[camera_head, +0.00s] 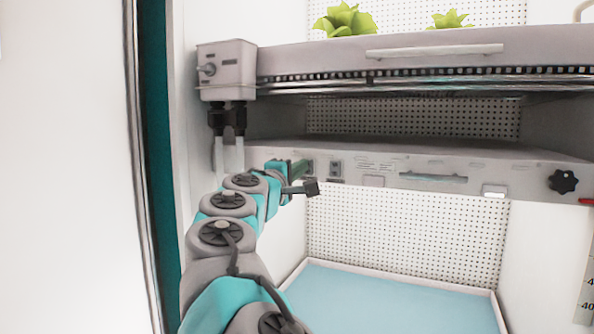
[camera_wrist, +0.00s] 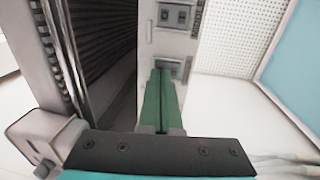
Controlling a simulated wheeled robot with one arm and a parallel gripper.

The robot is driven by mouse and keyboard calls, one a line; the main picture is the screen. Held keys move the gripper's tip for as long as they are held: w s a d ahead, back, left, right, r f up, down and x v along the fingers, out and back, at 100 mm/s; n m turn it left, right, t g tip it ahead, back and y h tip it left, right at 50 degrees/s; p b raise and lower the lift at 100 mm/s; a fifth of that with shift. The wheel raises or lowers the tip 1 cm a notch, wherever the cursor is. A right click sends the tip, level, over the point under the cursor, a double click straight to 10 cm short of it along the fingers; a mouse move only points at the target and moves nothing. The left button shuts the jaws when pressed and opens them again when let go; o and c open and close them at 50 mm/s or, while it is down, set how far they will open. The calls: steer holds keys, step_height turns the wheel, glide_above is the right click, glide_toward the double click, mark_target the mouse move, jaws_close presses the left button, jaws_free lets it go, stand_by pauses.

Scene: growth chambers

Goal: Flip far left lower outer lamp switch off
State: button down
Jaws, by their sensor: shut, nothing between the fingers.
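Two small grey rocker switches sit side by side on the front face of the lower lamp panel. The left switch (camera_head: 309,166) is partly behind my gripper in the head view; in the wrist view it is the nearer one (camera_wrist: 172,64). The right switch (camera_head: 335,168) is the farther one in the wrist view (camera_wrist: 173,16). My gripper (camera_head: 302,169) has green fingers, pressed together and empty. In the wrist view its fingertips (camera_wrist: 161,72) overlap the edge of the left switch. I cannot tell whether they touch it, nor which way its rocker is tipped.
The lower lamp panel (camera_head: 470,171) carries a handle and a black knob (camera_head: 563,181). Above it is a dark gap under the upper shelf (camera_head: 310,60). A grey box (camera_head: 227,70) with pipes stands at upper left. Below is an open bay with a blue-floored tray (camera_head: 390,300).

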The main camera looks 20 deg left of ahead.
stand_by(0.3)
steer(key=p, duration=0.3)
steer(key=r+g+p, duration=0.1)
steer(key=p, duration=0.2)
steer(key=shift+w+r+g, duration=0.3)
steer(key=shift+w, duration=0.05)
steer(key=shift+d+f, duration=0.1)
steer(key=shift+f, duration=0.35)
steer(key=s+a+r+b, duration=0.1)
steer(key=s, duration=1.3)
steer(key=shift+s+a+r+b, duration=0.15)
steer(key=shift+r+b, duration=0.05)
steer(key=shift+b, duration=0.15)
